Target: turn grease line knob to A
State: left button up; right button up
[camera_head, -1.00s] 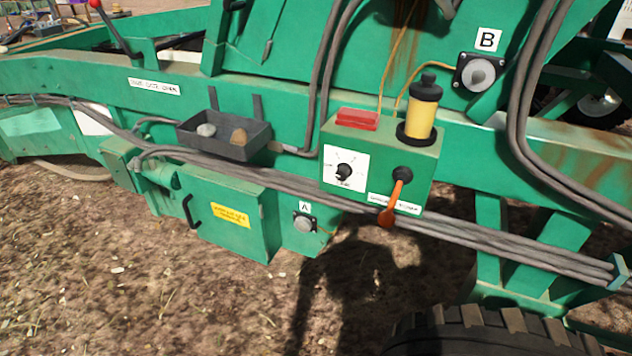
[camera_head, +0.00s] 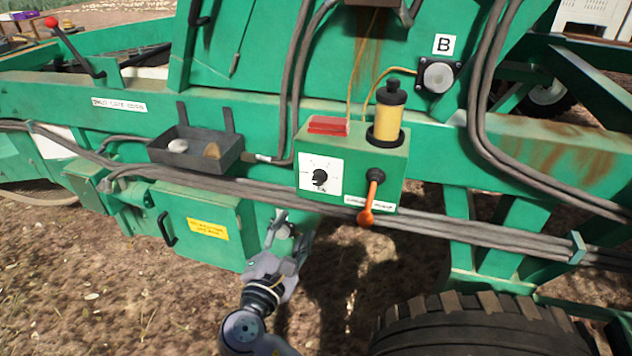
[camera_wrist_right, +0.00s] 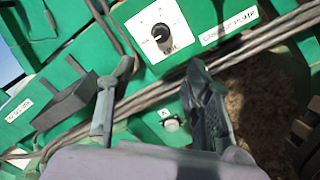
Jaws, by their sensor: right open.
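The black knob (camera_head: 320,177) sits on a white dial plate (camera_head: 332,166) on the front of a green box (camera_head: 285,168). The knob and its plate also show in the right wrist view, the knob (camera_wrist_right: 161,32) beyond the fingertips. The dial lettering is too small to read surely. My right gripper (camera_head: 291,228) is open and empty, below and left of the knob and apart from it. It covers most of the round fitting by label A, which shows between the fingers in the wrist view (camera_wrist_right: 170,124). My left gripper is not in view.
An orange-handled lever (camera_head: 369,200) hangs right of the dial. A yellow grease reservoir (camera_head: 387,118) and red block (camera_head: 328,125) top the box. Grey hoses (camera_head: 470,236) run below it. A black tray (camera_head: 196,150) is to the left. Fitting B (camera_head: 437,77) is upper right.

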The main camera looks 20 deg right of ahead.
aim_at(317, 182)
jog(key=p+x, duration=0.4)
jog(key=x, duration=1.2)
jog(key=shift+w+d+f, duration=0.1)
jog(key=shift+w+d, duration=0.3)
jog(key=shift+w, duration=0.1)
jog(key=shift+c, duration=0.3)
grip_shut()
